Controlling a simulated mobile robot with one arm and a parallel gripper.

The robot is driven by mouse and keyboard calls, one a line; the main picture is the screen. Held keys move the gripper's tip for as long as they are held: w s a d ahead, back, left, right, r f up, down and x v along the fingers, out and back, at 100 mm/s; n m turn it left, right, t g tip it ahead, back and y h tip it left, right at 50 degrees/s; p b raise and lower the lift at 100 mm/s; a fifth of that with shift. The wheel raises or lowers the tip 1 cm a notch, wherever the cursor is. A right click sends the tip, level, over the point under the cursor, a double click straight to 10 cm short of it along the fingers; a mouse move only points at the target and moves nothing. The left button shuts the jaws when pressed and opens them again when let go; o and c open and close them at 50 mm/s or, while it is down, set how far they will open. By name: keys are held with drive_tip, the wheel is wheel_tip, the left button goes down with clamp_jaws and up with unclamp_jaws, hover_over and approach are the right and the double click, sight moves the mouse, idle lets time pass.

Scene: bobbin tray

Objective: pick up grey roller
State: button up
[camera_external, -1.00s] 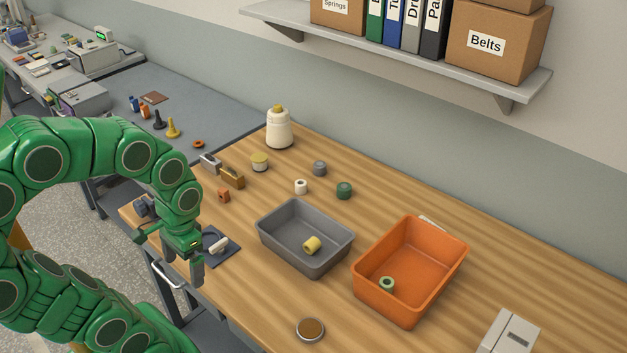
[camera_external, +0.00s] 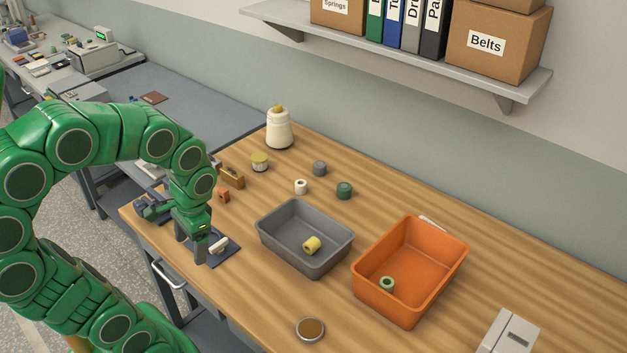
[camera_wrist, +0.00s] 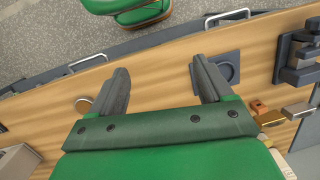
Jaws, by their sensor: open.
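My gripper (camera_external: 191,247) is at the table's left front part, beside a dark square pad (camera_external: 229,254), well to the left of and nearer than the roller. In the wrist view my gripper (camera_wrist: 160,73) has its two fingers wide apart, with nothing between them but bare wood below.
A white roller (camera_external: 301,187) and a green roller (camera_external: 344,191) stand near the grey one. A grey tray (camera_external: 270,240) holds a yellow roller; an orange bin (camera_external: 437,288) holds a green one. A brown block (camera_external: 232,178) is left.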

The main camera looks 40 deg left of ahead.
drive_tip(key=w+a+r+m+y, duration=0.1)
drive_tip(key=w+a+m+y, duration=0.1)
drive_tip(key=w+a, duration=0.45)
drive_tip(key=w+a+m+y, duration=0.2)
drive_tip(key=w+a, duration=0.1)
drive_tip(key=w, duration=0.6)
drive_tip(key=m+t+y, duration=0.6)
drive_tip(key=m+y, duration=0.1)
drive_tip(key=m, duration=1)
hover_over(318, 164)
drive_tip(key=d, duration=0.1)
drive_tip(key=f, duration=1.2)
drive_tip(key=shift+s+d, duration=0.1)
drive_tip(key=shift+s, duration=0.1)
drive_tip(key=shift+w+d+f+t, duration=0.1)
drive_tip(key=shift+w+f+t, duration=0.2)
drive_tip(key=shift+f, duration=1.95)
wheel_tip(318, 164, down, 3)
drive_tip(key=shift+f, duration=0.15)
drive_tip(key=shift+r+x, duration=0.1)
drive_tip(key=shift+x, duration=0.6)
drive_tip(key=shift+r+x, duration=0.15)
drive_tip(key=shift+x, duration=0.55)
drive_tip(key=c, duration=1.1)
